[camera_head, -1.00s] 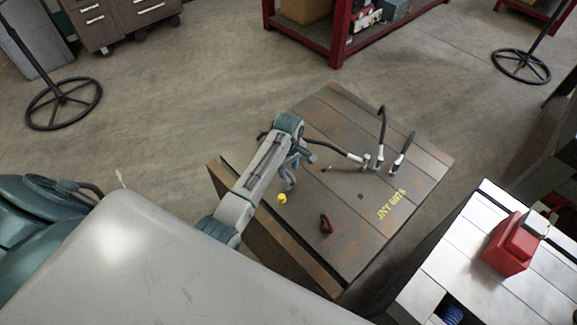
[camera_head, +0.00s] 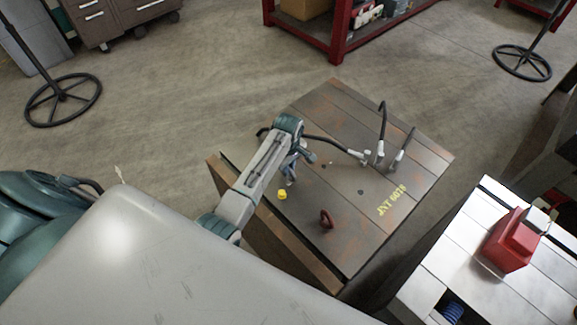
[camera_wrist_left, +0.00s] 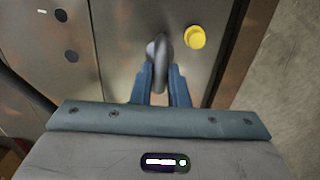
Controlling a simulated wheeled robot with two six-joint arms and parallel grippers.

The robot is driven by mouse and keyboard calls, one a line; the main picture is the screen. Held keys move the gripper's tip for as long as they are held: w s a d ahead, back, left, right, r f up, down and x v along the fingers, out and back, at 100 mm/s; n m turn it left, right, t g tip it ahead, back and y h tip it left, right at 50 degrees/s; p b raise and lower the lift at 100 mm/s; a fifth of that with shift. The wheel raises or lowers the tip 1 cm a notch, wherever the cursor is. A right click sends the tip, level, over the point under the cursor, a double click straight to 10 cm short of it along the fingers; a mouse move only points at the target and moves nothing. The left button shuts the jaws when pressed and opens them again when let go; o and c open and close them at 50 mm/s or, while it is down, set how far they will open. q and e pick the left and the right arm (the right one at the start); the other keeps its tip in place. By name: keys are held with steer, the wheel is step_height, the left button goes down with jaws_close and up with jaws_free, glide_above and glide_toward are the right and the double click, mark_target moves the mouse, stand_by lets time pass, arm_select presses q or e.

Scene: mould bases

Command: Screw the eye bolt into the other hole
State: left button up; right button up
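The mould base (camera_head: 350,235) is a rusty grey steel block marked "JNT 6076". My left gripper (camera_head: 291,181) is low over its near left part. In the left wrist view, its two blue fingers (camera_wrist_left: 160,88) are closed on both sides of a grey eye bolt (camera_wrist_left: 161,62), seen nearly edge-on. I cannot tell how deep the bolt sits, as its shank is hidden. A yellow cap (camera_head: 282,194) is beside it; it also shows in the wrist view (camera_wrist_left: 195,37). A dark hole (camera_head: 361,192) is in the top face. My right gripper is not in view.
A dark red ring-shaped piece (camera_head: 326,220) stands on the block's near side. Black hoses (camera_head: 383,125) with metal fittings rise from its far right part. A bench (camera_head: 425,275) with a red object (camera_head: 507,243) is at the right.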

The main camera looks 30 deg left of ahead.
arm_select(q)
steer(key=shift+w+r, duration=0.1)
steer(key=shift+r, duration=0.55)
jaws_close()
steer(key=shift+r+p, duration=0.35)
steer(key=shift+r, duration=1.55)
